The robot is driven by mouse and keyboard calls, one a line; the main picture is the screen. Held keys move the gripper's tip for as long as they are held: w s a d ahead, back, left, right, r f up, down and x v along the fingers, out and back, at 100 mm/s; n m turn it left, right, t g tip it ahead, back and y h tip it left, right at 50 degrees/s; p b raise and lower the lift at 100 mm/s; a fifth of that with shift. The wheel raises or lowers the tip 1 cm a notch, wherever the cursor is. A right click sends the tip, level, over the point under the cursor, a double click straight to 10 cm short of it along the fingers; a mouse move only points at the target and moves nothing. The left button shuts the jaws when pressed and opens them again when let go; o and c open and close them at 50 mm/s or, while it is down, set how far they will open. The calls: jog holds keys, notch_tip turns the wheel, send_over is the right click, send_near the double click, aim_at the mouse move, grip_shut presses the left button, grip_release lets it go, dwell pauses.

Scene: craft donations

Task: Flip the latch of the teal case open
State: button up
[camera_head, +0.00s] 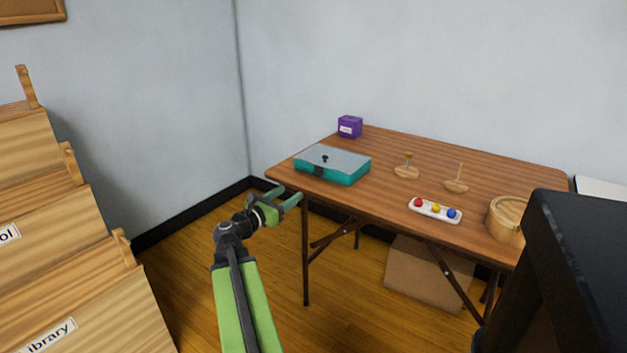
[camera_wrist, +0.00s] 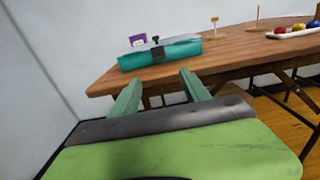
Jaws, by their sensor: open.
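The teal case (camera_head: 345,175) lies closed on the wooden table near its left front edge, with a grey lid and a dark knob on top. A dark latch (camera_head: 319,171) sits on its front side; in the wrist view the latch (camera_wrist: 159,54) shows on the front of the case (camera_wrist: 185,48). My gripper (camera_head: 288,197) is open and empty, in front of and to the left of the table edge, apart from the case. In the wrist view its two fingers (camera_wrist: 161,88) point toward the case, with the latch beyond the gap between them.
The wooden table (camera_head: 400,206) also holds a purple box (camera_head: 349,126), two small wooden stands (camera_head: 406,171), a white tray (camera_head: 427,212) with coloured balls and a round wooden container (camera_head: 506,218). A cardboard box (camera_head: 423,274) is under the table. Wooden bins (camera_head: 50,240) stand at left.

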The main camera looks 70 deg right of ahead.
aim_at(313, 183)
jog(key=x, duration=1.4)
jog(key=shift+d, duration=0.1)
jog(key=shift+c, duration=0.4)
